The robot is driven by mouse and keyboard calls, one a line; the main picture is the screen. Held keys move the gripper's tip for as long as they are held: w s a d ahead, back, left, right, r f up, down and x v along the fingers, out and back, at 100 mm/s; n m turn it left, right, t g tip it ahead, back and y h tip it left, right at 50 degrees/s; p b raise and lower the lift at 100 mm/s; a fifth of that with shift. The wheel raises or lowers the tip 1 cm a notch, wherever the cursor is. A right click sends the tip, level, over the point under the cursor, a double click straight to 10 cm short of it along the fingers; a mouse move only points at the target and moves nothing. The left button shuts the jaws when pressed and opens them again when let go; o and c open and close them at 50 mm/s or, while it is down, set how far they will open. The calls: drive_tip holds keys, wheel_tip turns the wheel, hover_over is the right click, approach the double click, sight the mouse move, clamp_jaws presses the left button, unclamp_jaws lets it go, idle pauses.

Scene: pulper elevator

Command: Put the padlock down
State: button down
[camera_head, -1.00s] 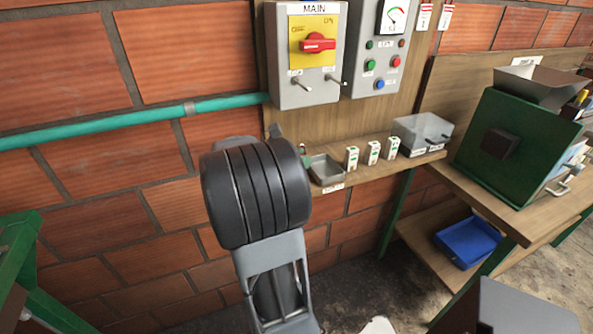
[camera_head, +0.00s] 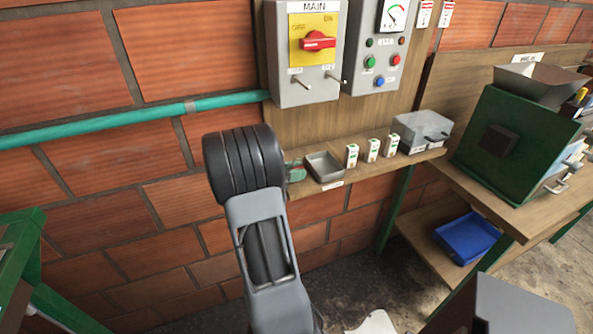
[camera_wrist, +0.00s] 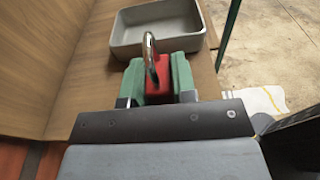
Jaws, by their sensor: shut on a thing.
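The padlock (camera_wrist: 159,75) has a red body and a shiny metal shackle that stands up in the wrist view. My gripper (camera_wrist: 158,85) is shut on it, with a green finger pad on each side of the red body. Below it in the wrist view is the wooden shelf (camera_wrist: 88,85), and the grey tray (camera_wrist: 122,38) is just beyond the padlock. I cannot tell whether the padlock touches the shelf. In the head view my gripper (camera_head: 296,171) shows partly as green at the left of the tray; my arm hides the rest, and the padlock.
The grey MAIN switch box (camera_head: 308,92) with a red handle hangs above the shelf. A green machine (camera_head: 515,145) stands on the right bench.

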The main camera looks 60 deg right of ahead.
drive_tip(key=shift+f+b, duration=0.25)
drive_tip(key=shift+b, duration=0.2)
drive_tip(key=c, duration=0.9)
unclamp_jaws()
drive_tip(key=shift+r, duration=0.1)
drive_tip(key=shift+r+p, duration=0.15)
drive_tip(key=shift+p, duration=0.15)
